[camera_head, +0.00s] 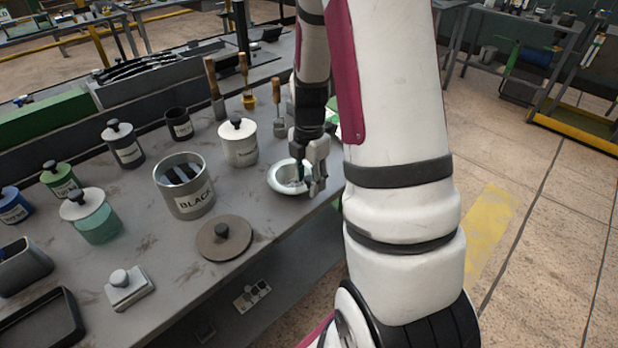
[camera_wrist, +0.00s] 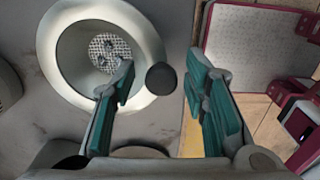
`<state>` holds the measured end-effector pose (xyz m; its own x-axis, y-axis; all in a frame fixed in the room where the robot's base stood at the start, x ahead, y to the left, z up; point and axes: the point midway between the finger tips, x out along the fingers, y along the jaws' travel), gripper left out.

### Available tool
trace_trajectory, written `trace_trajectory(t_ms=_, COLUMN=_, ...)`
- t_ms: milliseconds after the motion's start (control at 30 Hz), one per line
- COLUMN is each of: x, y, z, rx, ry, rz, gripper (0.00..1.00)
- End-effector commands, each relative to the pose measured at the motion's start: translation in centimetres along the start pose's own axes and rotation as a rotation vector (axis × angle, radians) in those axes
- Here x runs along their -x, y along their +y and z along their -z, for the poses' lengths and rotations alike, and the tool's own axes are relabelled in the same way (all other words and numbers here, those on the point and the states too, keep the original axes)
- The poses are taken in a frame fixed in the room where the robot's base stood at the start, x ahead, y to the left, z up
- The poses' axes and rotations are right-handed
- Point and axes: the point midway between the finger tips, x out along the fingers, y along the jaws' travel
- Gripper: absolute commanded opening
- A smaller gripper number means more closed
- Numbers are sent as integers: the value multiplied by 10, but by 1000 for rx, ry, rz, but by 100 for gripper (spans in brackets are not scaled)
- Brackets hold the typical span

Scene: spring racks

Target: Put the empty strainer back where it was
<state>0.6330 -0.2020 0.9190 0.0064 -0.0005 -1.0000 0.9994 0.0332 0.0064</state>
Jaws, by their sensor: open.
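A pale round bowl-shaped piece with a wide rim (camera_head: 276,182) sits on the bench below my gripper; I take it to be the strainer. In the wrist view the strainer (camera_wrist: 62,62) shows a round mesh patch with a few dark marks at its bottom. A dark rounded knob (camera_wrist: 161,78) sits by its right rim, between my fingers; I cannot tell whether it is joined to the strainer. My gripper (camera_head: 315,188) is open at the strainer's right side. In the wrist view the left finger of my gripper (camera_wrist: 163,62) overlaps the rim; contact is unclear.
An open canister labelled BLACK (camera_head: 188,198) stands left of the strainer, with a brown knobbed lid (camera_head: 223,238) in front. A white-lidded canister (camera_head: 239,143) stands behind. Wooden-handled tools stand at the back. The bench's right edge is close to the strainer.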

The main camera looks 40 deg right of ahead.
Motion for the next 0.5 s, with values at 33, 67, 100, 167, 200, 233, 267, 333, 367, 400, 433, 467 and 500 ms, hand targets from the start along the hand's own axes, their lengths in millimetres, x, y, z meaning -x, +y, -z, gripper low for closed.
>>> trace_trajectory(t_ms=33, x=2, y=0, z=0, rx=0, ry=-1, rz=-1, gripper=41)
trace_trajectory(t_ms=67, x=4, y=0, z=0, rx=0, ry=-1, rz=-2, gripper=41)
trace_trajectory(t_ms=100, x=8, y=1, z=0, rx=1, ry=-1, rz=-3, gripper=41)
trace_trajectory(t_ms=167, x=16, y=1, z=0, rx=1, ry=-2, rz=-4, gripper=41)
trace_trajectory(t_ms=200, x=23, y=1, z=0, rx=0, ry=-2, rz=-5, gripper=41)
trace_trajectory(t_ms=233, x=28, y=1, z=0, rx=-1, ry=-2, rz=-5, gripper=41)
trace_trajectory(t_ms=267, x=34, y=1, z=0, rx=0, ry=-2, rz=-5, gripper=41)
trace_trajectory(t_ms=333, x=49, y=1, z=-1, rx=0, ry=-3, rz=-6, gripper=41)
trace_trajectory(t_ms=367, x=56, y=1, z=-1, rx=-1, ry=-3, rz=-6, gripper=41)
trace_trajectory(t_ms=400, x=64, y=1, z=-1, rx=-2, ry=-3, rz=-7, gripper=41)
trace_trajectory(t_ms=433, x=70, y=1, z=-1, rx=-2, ry=-3, rz=-6, gripper=41)
trace_trajectory(t_ms=467, x=76, y=1, z=-1, rx=-1, ry=-3, rz=-5, gripper=41)
trace_trajectory(t_ms=500, x=84, y=1, z=-1, rx=0, ry=-3, rz=-5, gripper=41)
